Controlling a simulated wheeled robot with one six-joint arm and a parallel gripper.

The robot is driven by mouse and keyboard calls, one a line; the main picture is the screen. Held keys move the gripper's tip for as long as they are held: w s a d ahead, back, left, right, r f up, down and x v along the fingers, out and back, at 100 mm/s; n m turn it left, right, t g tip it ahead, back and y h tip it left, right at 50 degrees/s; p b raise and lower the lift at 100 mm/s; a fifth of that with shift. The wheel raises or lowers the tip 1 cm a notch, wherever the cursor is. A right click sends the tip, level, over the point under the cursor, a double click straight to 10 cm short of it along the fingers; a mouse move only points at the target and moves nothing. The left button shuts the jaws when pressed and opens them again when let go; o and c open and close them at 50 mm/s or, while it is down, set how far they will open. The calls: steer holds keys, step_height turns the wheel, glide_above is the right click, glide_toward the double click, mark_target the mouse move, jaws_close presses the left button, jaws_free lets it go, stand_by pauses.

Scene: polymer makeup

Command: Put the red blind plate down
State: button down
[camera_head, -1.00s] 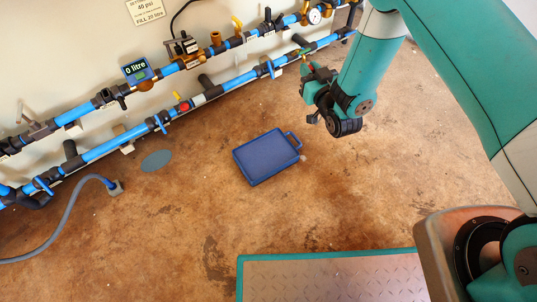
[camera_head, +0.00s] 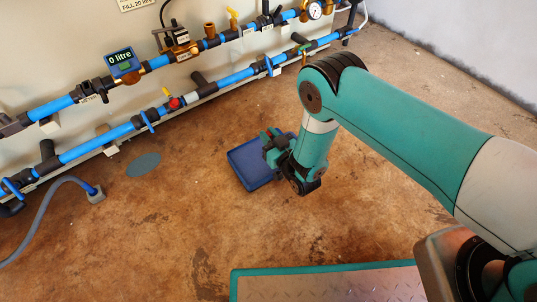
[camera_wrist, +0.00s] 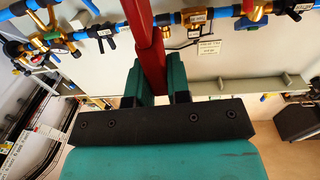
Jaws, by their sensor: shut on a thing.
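The red blind plate (camera_wrist: 150,55) shows in the wrist view as a long red piece between the two teal fingers of my gripper (camera_wrist: 154,88). My gripper is shut on it, and the piece reaches up past the picture's top edge. In the head view my gripper (camera_head: 270,142) is over the right part of the blue tray (camera_head: 242,172) on the floor and hides part of it. I cannot make out the red plate in the head view, nor tell how high my gripper is above the tray.
Blue pipes (camera_head: 235,78) with valves and a meter (camera_head: 124,62) run along the wall. A red fitting (camera_head: 174,103) sits on the lower pipe. A teal-edged metal plate (camera_head: 325,284) lies in front.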

steer(key=shift+f+b, duration=1.5)
steer(key=shift+f, duration=1.35)
steer(key=shift+f, duration=0.2)
steer(key=c, duration=1.1)
jaws_free()
